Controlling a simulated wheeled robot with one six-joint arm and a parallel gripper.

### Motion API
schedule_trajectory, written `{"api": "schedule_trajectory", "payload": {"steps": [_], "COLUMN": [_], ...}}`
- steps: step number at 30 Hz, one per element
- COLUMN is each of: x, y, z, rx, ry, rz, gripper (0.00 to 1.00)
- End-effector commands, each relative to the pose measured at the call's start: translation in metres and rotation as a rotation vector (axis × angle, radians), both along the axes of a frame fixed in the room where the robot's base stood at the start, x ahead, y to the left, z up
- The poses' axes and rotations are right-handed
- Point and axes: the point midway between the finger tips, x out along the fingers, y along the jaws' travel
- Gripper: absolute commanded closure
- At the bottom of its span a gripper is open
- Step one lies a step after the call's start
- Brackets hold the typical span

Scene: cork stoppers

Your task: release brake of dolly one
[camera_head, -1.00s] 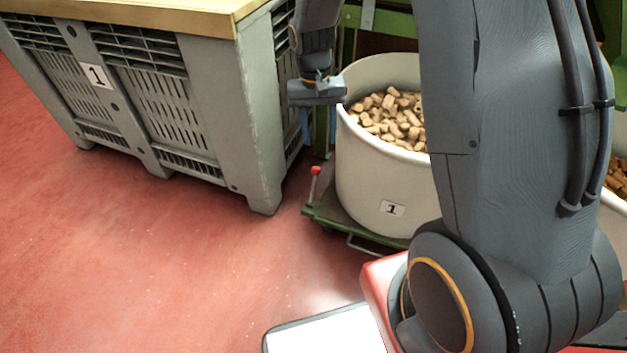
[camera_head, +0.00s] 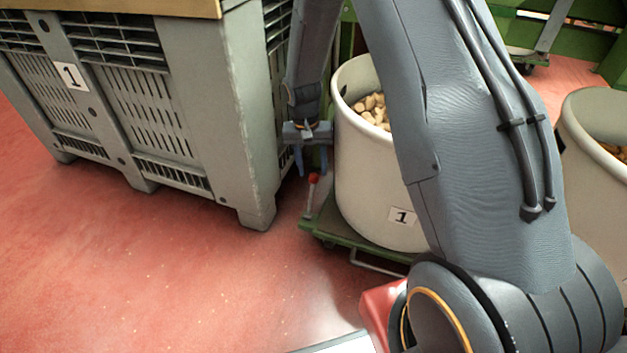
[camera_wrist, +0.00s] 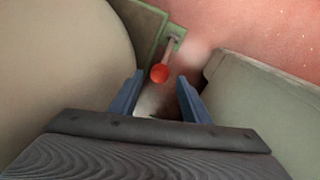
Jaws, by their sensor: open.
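Dolly one (camera_head: 345,245) is a low green platform under a white tub labelled 1 (camera_head: 362,190), which holds cork stoppers. Its brake lever has a red ball knob (camera_head: 314,178) and stands at the dolly's left corner. My gripper (camera_head: 312,172) points down just above the knob, fingers apart. In the wrist view the red knob (camera_wrist: 159,73) lies ahead of and between the blue fingertips (camera_wrist: 161,82), nearer the left one. The lever's shaft runs from the knob to the dolly's green corner. I cannot tell whether the knob is within the fingers' depth.
A large grey crate labelled 1 (camera_head: 235,130) stands close on the left of my gripper. A second tub with corks (camera_head: 598,150) is at the right. Red floor (camera_head: 180,270) is clear in front of the crate and dolly.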

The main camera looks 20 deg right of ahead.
Motion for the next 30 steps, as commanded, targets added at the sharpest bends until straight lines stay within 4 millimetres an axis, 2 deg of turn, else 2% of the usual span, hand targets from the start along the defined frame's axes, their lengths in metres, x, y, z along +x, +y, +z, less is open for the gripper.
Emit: {"api": "schedule_trajectory", "payload": {"steps": [3,9,18,26,30], "x": [-0.001,-0.001,-0.002,-0.002,-0.002], "y": [-0.002,-0.004,-0.005,-0.004,-0.004], "z": [-0.023,-0.047,-0.049,-0.049,-0.049], "rx": [0.0,0.0,0.0,0.0,0.0], "ry": [0.003,0.002,0.0,0.0,0.0], "rz": [0.0,0.001,0.001,0.001,0.001], "gripper": [0.57,0.57,0.57,1.0,1.0]}}
